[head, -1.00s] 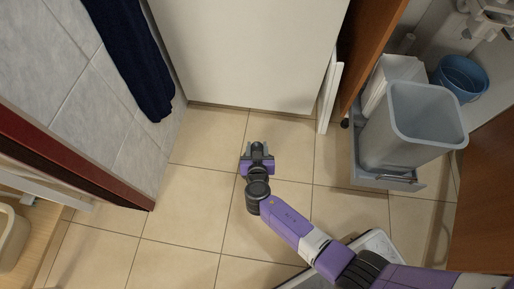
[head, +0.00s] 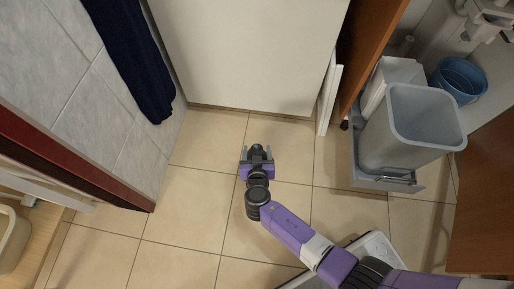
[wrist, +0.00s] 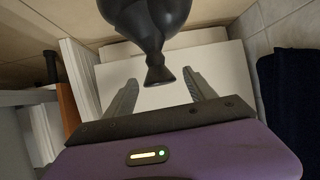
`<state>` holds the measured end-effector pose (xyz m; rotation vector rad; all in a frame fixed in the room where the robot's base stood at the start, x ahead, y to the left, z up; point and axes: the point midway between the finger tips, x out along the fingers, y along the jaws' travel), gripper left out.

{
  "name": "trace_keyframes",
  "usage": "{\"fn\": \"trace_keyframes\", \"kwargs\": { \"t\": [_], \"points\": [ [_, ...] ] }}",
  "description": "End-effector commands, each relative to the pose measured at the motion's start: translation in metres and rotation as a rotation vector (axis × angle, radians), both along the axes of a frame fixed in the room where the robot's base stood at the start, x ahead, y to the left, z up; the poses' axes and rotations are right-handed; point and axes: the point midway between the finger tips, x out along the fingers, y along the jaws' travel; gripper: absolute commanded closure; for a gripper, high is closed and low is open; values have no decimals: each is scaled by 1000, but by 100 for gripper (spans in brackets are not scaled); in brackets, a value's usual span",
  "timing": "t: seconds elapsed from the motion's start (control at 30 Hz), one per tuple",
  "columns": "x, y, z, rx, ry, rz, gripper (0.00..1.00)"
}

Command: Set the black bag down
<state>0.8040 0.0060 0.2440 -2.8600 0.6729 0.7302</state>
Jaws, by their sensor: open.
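The black bag (wrist: 148,22) shows at the top of the wrist view, its narrow gathered neck pointing toward my gripper (wrist: 160,83). The neck's flared end lies between the two grey fingers, with gaps on both sides. My gripper is open. In the head view my gripper (head: 257,153) is over the tiled floor, and a small dark part of the bag (head: 256,148) shows between the fingers. Most of the bag is hidden there. I cannot tell whether it touches the floor.
A white cabinet front (head: 245,55) stands ahead. A grey bin (head: 411,130) in a pull-out frame and a blue bucket (head: 461,79) are at the right. A dark blue towel (head: 130,60) hangs at the left. Tiles (head: 185,215) left of my arm are clear.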

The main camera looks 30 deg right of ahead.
Motion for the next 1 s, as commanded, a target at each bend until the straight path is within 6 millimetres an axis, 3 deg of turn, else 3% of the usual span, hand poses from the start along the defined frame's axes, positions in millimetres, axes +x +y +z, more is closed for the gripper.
{"fn": "trace_keyframes", "kwargs": {
  "t": [0.3, 0.5, 0.9, 1.0],
  "points": [
    [-54, 27, 35, 1, 1, 2, 36],
    [-76, 37, 47, 0, 1, 1, 36],
    [-84, 41, 51, 0, 1, 0, 36],
    [-94, 39, 46, 7, 23, 12, 36]
  ]
}}
